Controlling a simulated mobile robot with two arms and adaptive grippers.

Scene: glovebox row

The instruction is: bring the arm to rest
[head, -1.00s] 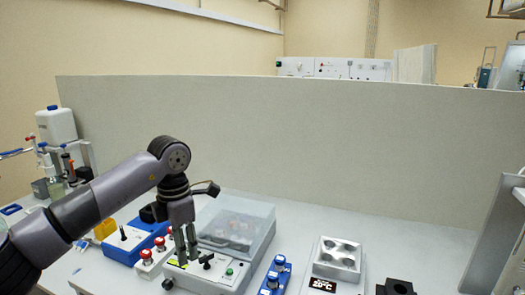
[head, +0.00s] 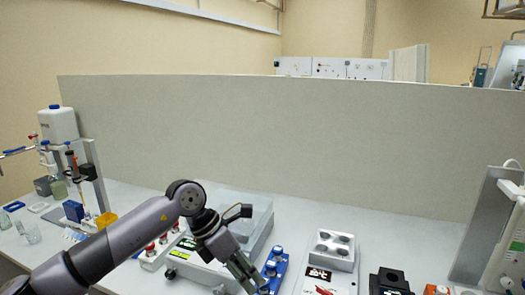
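My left arm comes in from the lower left. My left gripper (head: 254,283) points down and to the right over the bench, in front of the lidded device. Its fingertips are close to the blue rack with blue-capped vials (head: 273,267), and I cannot tell if they touch it. The fingers are seen nearly edge-on near the bottom of the picture, so their gap is unclear. I see nothing held between them. My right gripper is not in view.
A device with a clear lid (head: 257,222) stands behind my gripper. A heating block with wells (head: 334,250) and a black block (head: 390,281) stand to the right. A tall grey panel (head: 300,150) closes the back. Bottles and a stand (head: 92,175) are at the left.

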